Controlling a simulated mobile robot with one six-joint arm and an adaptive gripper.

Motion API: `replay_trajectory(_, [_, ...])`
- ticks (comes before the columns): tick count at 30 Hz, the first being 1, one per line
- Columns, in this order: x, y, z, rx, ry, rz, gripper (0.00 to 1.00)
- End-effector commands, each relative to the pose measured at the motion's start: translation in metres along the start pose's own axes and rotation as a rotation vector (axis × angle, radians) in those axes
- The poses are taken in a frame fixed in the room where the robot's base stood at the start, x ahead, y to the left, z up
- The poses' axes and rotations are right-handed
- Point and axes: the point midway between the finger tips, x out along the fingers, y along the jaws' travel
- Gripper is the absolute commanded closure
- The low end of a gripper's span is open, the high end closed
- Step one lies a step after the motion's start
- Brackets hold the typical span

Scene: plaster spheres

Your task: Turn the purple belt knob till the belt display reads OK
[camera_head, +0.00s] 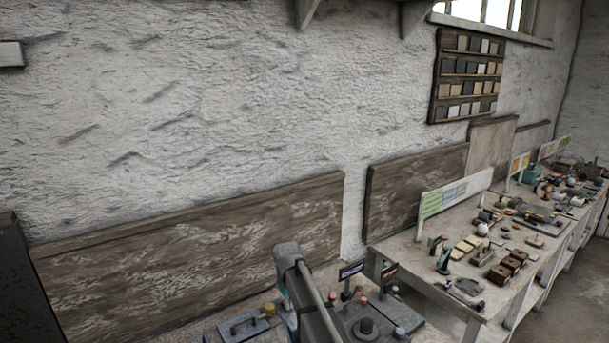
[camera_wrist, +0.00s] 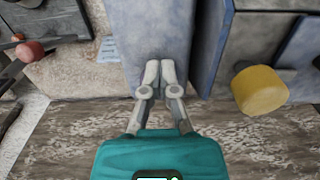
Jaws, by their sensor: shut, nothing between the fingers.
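My gripper (camera_wrist: 162,76) is shut and empty in the wrist view, its fingertips together in front of a blue-grey slab-like surface (camera_wrist: 205,45); I cannot tell whether they touch it. In the head view my arm covers part of the near bench, and the fingertips cannot be made out. I cannot make out a purple knob in either view. Two small dark signs, one at the left (camera_head: 351,270) and one at the right (camera_head: 390,269), stand on the near bench. Their text is too small to read, and no display reading OK is legible.
A yellow cylinder (camera_wrist: 259,90) is right of my fingers, and a reddish round knob (camera_wrist: 29,52) is at the left. A dark round knob (camera_head: 367,326) stands on the near bench.

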Motion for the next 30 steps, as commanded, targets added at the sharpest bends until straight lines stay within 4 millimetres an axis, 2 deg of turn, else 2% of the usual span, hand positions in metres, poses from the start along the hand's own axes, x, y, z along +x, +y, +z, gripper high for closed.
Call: replay_trajectory(30, [0.000, 0.017, -0.002, 0.001, 0.000, 0.001, 1.00])
